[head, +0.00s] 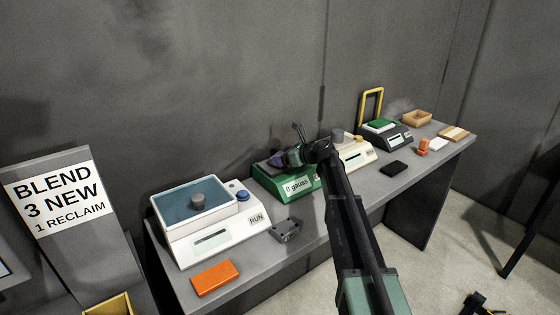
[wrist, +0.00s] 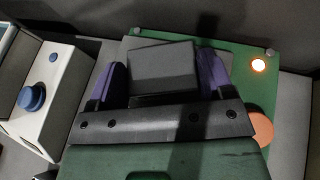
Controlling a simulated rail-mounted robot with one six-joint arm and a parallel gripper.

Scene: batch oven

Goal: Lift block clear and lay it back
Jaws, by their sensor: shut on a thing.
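A dark grey block (wrist: 160,65) sits between the purple fingers of my gripper (wrist: 163,75) in the wrist view. The fingers press its left and right sides. A green unit (wrist: 240,42) with a lit lamp (wrist: 258,65) lies beneath; I cannot tell whether the block touches it. In the head view my gripper (head: 281,161) is over the back of this green unit (head: 267,184), whose label reads "0 gauss". The block is not clearly visible there, hidden by the gripper.
Left of the green unit stands a white RUN machine (head: 206,247) with a blue button (head: 242,195) and a blue-walled tray (head: 170,212). A cream device (head: 357,157) stands to the right. An orange block (head: 214,277), grey piece (head: 285,231) and black pad (head: 394,168) lie along the front.

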